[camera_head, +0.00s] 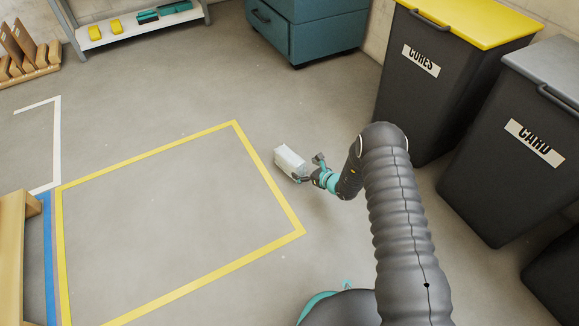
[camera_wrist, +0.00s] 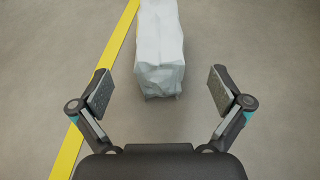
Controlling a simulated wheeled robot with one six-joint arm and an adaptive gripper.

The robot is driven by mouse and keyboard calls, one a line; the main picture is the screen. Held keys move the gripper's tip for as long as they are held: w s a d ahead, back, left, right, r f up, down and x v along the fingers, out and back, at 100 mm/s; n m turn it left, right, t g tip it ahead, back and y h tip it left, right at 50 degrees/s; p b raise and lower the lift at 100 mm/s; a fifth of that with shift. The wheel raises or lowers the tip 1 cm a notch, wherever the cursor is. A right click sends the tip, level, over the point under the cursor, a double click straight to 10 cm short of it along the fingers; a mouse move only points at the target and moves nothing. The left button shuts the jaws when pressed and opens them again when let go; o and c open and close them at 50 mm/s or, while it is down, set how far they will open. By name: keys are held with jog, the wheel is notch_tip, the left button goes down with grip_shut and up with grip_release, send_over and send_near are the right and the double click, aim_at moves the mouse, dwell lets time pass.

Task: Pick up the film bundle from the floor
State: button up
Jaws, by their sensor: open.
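The film bundle (camera_head: 290,161) is a white, block-like wrapped package on the grey floor, just right of the yellow floor line in the head view. In the wrist view the film bundle (camera_wrist: 160,50) lies ahead, centred between the fingers, with its near end just beyond the fingertips and its far end cut off by the frame's top. My gripper (camera_head: 309,168) is close to the bundle's right end in the head view. In the wrist view my gripper (camera_wrist: 160,92) is wide open and empty, with a gap on each side of the bundle.
A yellow floor outline (camera_head: 270,180) runs beside the bundle. Dark bins marked CORES (camera_head: 425,100) and CARD (camera_head: 505,170) stand on the right. A teal cabinet (camera_head: 310,38) and a grey shelf (camera_head: 130,30) are at the back. The outlined floor is clear.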

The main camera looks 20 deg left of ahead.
aim_at(296, 164)
jog(key=shift+b+x, duration=0.35)
jog(key=shift+x, duration=2.25)
jog(key=shift+r, duration=0.1)
jog(key=c, duration=1.2)
